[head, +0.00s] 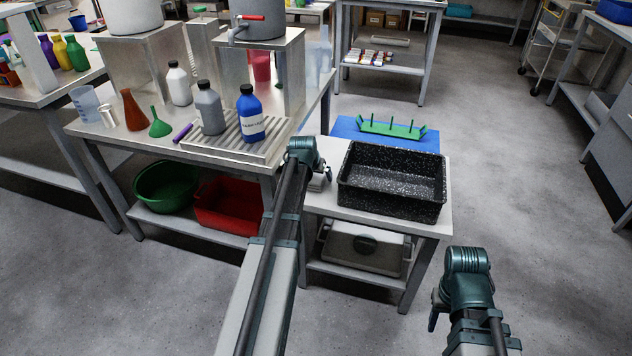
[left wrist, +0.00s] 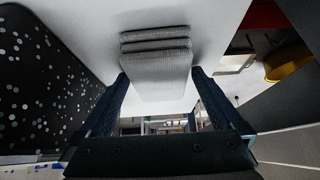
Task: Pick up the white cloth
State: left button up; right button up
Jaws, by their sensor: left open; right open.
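The white cloth (left wrist: 156,62) shows in the left wrist view as a folded, textured pale stack on the white table top. My left gripper (left wrist: 160,78) is open, with its two dark fingers either side of the cloth's near end. I cannot tell whether the fingers touch it. In the head view my left gripper (head: 322,175) is at the left end of the small table, and my own arm largely hides the cloth there. My right gripper (head: 435,310) hangs low at the right, away from the table, with its fingers only partly visible and nothing seen in them.
A black speckled tub (head: 392,205) stands right of my left gripper. Behind it is a green rack (head: 392,128) on a blue mat (head: 350,134). A metal drip tray (head: 225,143) with bottles stands on the bench to the left. Floor at the right is clear.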

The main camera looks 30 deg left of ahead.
pick_arm(q)
jog(key=c, duration=1.2)
jog(key=shift+r, duration=0.1)
jog(key=shift+r+p, duration=0.45)
jog(key=shift+p, duration=0.05)
notch_tip(320, 180, up, 3)
jog(key=p, duration=0.2)
jog(key=shift+f+p, duration=0.15)
jog(key=shift+p, duration=0.2)
jog(key=s+d, duration=0.2)
jog(key=s, duration=0.2)
jog(key=s+d+p, duration=0.1)
jog(key=s+d, duration=0.2)
jog(key=s, duration=0.2)
jog(key=s+d+r, duration=0.1)
jog(key=s+d, duration=0.1)
jog(key=s, duration=0.3)
jog(key=shift+d+r, duration=0.1)
jog(key=shift+d, duration=0.25)
